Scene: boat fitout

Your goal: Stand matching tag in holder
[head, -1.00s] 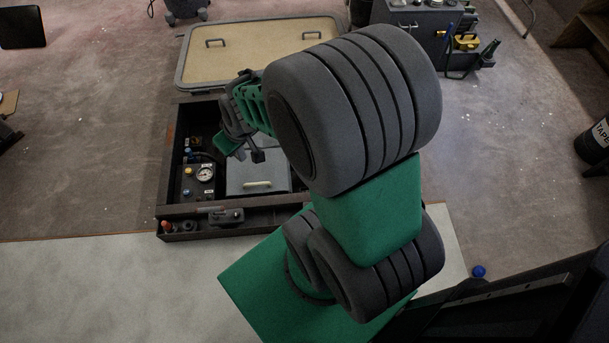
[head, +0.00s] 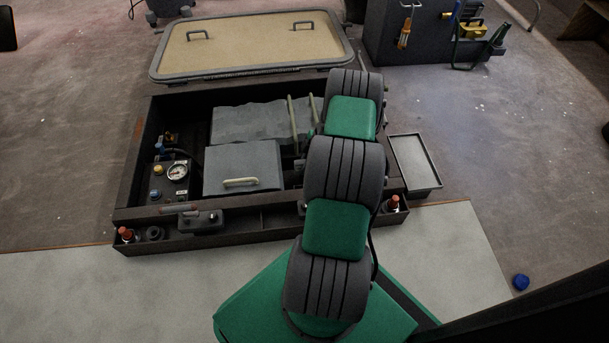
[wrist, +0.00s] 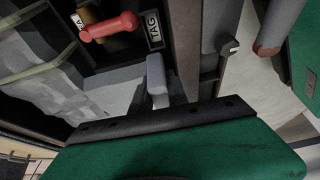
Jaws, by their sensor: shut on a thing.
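My gripper (wrist: 158,95) reaches up from its green body in the wrist view, with a grey finger showing. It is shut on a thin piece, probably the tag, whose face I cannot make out. Just beyond the fingertip, a dark plate marked TAG (wrist: 153,28) is on the compartment wall, beside a red valve handle (wrist: 110,27). A small white lettered label (wrist: 77,20) shows left of the handle. I cannot tell which of these parts is the holder. In the head view my arm hides the gripper at the right side of the open compartment (head: 130,190).
A removed hatch cover (head: 250,50) lies behind. A shallow tray (head: 412,160) stands at the right.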

